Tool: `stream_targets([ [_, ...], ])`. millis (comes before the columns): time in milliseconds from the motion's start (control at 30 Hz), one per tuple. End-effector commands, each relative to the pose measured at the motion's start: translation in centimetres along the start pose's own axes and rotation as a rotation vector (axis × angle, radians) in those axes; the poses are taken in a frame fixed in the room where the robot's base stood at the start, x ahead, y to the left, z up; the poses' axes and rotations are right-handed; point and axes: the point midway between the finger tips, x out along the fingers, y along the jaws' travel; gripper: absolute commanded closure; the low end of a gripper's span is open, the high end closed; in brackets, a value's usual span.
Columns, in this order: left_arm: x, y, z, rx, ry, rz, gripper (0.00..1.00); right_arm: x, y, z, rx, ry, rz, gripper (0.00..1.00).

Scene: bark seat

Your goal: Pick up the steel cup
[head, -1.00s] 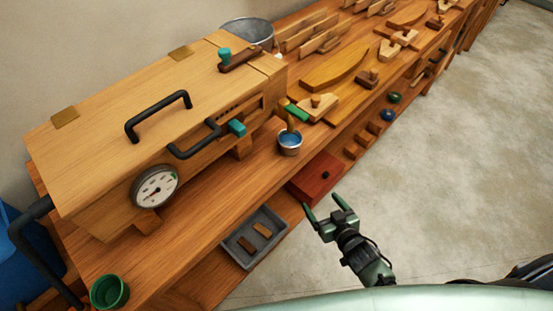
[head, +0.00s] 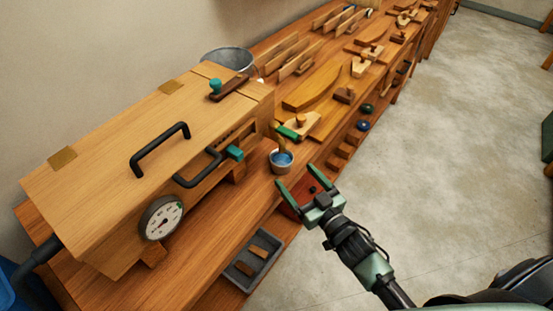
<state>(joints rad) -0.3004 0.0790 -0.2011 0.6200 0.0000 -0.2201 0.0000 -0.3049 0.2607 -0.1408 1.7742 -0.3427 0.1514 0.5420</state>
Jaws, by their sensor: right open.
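The steel cup (head: 280,168) is a small grey metal cup with blue contents. It stands upright near the front edge of the wooden bench (head: 222,232), and a wooden handle shows at its back, seemingly standing in it. My right gripper (head: 296,175) is open and empty. Its two green fingers point toward the bench, just to the lower right of the cup in the picture. The fingers look apart from the cup; the exact gap in depth is hard to tell. My left gripper is not in view.
A wooden box with black handles (head: 130,165) and a gauge (head: 161,217) stands left of the cup. A green-ended wooden tool (head: 301,124) lies close behind it. A red box (head: 292,207) and grey tray (head: 240,278) sit lower down.

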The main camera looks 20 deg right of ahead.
Motion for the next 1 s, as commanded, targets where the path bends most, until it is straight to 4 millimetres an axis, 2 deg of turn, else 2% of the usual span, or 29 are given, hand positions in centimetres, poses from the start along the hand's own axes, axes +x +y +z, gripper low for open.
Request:
stream_targets([
  [200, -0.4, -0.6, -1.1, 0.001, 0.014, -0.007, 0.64, 1.4, -0.1, -0.8, -0.001, 0.012, -0.003, 0.17],
  [500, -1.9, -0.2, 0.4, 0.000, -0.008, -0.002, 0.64, 5.3, 0.0, -1.4, 0.000, 0.012, -0.003, 0.17],
  [667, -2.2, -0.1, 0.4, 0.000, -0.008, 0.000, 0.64, 7.4, -0.1, -1.3, 0.001, 0.012, -0.004, 0.17],
  [967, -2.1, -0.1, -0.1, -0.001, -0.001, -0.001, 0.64, 7.8, -0.1, -1.1, -0.001, 0.010, -0.004, 0.17],
  [1000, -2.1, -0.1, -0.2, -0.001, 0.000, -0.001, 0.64, 7.8, -0.1, -1.1, -0.001, 0.010, -0.004, 0.25],
])
